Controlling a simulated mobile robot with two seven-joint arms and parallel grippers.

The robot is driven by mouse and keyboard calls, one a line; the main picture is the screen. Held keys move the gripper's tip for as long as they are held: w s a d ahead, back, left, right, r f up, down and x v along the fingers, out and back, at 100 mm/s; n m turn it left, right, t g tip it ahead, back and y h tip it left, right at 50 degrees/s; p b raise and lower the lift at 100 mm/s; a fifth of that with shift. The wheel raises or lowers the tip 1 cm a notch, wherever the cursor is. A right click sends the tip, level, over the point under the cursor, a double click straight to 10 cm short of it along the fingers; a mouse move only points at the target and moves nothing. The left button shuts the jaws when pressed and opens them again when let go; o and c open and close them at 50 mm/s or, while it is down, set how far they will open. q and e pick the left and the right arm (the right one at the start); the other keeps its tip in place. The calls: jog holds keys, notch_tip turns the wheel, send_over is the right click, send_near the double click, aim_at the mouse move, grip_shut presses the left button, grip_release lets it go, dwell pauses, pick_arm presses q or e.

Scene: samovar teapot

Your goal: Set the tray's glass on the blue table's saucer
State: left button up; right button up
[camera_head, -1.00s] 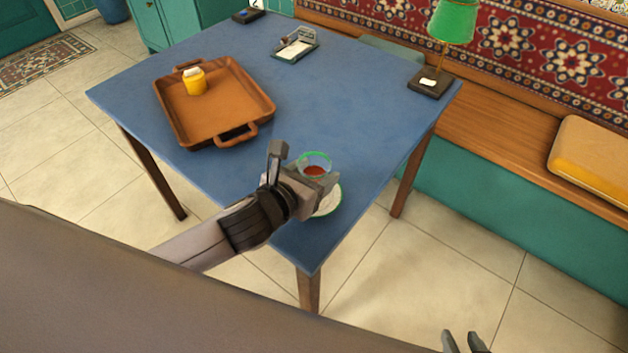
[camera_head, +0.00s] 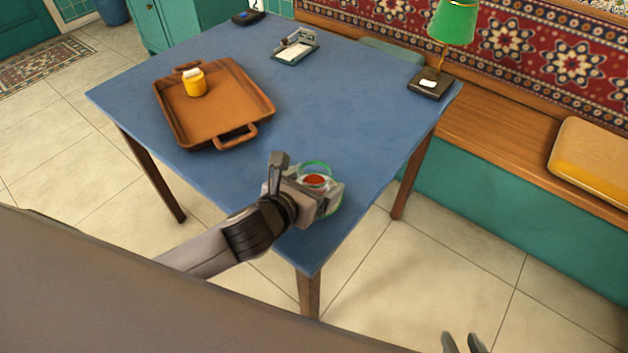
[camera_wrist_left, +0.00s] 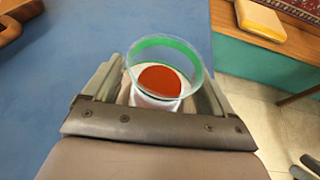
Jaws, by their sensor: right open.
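A clear glass (camera_head: 316,177) with a green rim holds red-brown tea. My left gripper (camera_head: 321,191) has its fingers on both sides of the glass and is shut on it. The left wrist view shows the glass (camera_wrist_left: 163,75) upright between the fingers. The saucer (camera_head: 338,205) is pale with a green edge and is mostly hidden under the gripper and glass. I cannot tell whether the glass touches it. The brown tray (camera_head: 230,104) lies on the blue table (camera_head: 345,112) to the left. My right gripper (camera_head: 464,343) is open and empty at the bottom edge.
A yellow container (camera_head: 194,83) stands on the tray. A stand with a paper card (camera_head: 295,50) and a green lamp (camera_head: 453,22) are at the table's far side. A wooden bench (camera_head: 495,145) runs along the wall. The table's middle is clear.

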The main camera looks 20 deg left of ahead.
pick_arm(q)
jog(key=shift+r, duration=0.1)
jog(key=shift+r, duration=0.25)
jog(key=shift+s+a+r, duration=0.1)
jog(key=shift+s+r, duration=0.05)
jog(key=shift+s, duration=0.15)
jog(key=p+v, duration=0.1)
jog(key=v, duration=1)
jog(key=shift+s+a+r, duration=0.1)
jog(key=shift+s, duration=0.05)
